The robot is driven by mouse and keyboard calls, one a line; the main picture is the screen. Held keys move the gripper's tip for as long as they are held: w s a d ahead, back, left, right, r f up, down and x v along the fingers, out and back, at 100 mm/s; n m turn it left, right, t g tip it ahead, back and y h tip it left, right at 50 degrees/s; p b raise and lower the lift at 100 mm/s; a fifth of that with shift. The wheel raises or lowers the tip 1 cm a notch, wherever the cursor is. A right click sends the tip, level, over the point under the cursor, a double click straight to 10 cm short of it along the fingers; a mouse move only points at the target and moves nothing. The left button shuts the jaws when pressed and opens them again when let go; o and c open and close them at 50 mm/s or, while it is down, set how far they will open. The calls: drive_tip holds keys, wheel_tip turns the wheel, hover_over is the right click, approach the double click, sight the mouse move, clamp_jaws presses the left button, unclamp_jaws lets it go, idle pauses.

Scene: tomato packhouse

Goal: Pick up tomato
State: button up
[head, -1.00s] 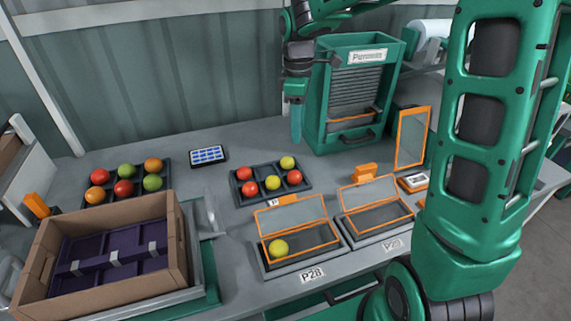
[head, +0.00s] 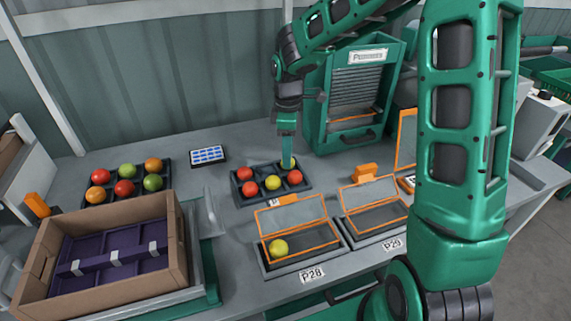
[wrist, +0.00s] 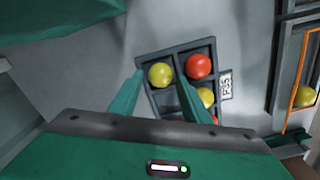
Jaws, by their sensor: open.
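A dark divided tray (head: 241,202) on the bench holds red and yellow tomatoes, including a middle yellow tomato (head: 273,183) and a front red tomato (head: 249,189). My gripper (head: 287,155) points down over the tray's back right corner, partly hiding the yellow tomato there. In the wrist view, that corner yellow tomato (wrist: 160,74) appears between my gripper's two open fingers (wrist: 158,78), not gripped. A red tomato (wrist: 198,66) lies in the neighbouring compartment, just beyond the right finger. Part of the tray is hidden behind that finger.
Another tray (head: 110,195) of red, orange and green tomatoes stands left, behind a cardboard box (head: 180,250) with a purple insert. Orange-edged lidded stations stand in front, the P28 one holding a yellow tomato (head: 279,247). A green shuttered cabinet (head: 316,110) stands close to my gripper's right.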

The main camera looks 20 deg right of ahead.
drive_tip(key=shift+f, duration=0.85)
drive_tip(key=c, duration=0.5)
drive_tip(key=shift+r, duration=0.15)
